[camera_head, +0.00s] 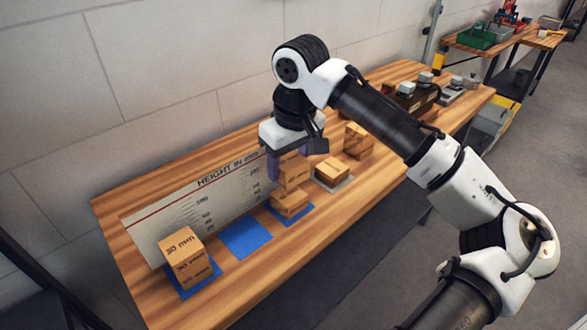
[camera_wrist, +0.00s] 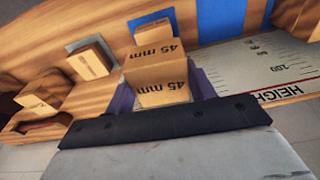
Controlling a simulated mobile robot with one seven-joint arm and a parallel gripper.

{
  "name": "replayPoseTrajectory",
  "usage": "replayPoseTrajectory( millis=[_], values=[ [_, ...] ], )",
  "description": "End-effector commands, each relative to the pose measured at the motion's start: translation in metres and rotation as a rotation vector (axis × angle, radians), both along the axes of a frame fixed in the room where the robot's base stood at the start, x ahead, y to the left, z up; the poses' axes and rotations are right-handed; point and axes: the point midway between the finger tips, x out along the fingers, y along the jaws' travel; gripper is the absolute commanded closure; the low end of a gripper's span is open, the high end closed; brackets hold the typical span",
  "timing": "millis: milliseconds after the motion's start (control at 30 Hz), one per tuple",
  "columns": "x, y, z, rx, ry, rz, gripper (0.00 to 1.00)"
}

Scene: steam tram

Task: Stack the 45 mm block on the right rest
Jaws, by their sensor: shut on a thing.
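My gripper (camera_head: 290,160) points down over the table, its purple fingers shut on a wooden block (camera_head: 294,178). In the wrist view the held block (camera_wrist: 160,75) is marked 45 mm. Right below it, another wooden block (camera_head: 289,203) sits on the right blue rest (camera_head: 300,217). I cannot tell whether the two blocks touch. The middle blue rest (camera_head: 246,237) is bare. The left blue rest (camera_head: 195,284) holds a block (camera_head: 186,258) marked 30 mm.
A height board (camera_head: 210,200) stands along the table's back, behind the rests. A low block (camera_head: 332,170) lies on a grey mat to the right, with more blocks (camera_head: 357,140) beyond. A brown tray (camera_head: 420,100) is farther right. The front strip of table is clear.

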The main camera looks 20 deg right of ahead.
Motion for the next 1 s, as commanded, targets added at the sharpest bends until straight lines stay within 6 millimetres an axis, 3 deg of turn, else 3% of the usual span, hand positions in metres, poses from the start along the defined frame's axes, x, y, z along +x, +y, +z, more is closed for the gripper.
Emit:
replayPoseTrajectory(
  millis=[700, 1000],
  values=[
    [0.005, -0.002, -0.044, -0.002, -0.003, 0.056, 0.71],
    [0.005, -0.002, -0.053, -0.002, -0.004, 0.055, 0.71]
  ],
)
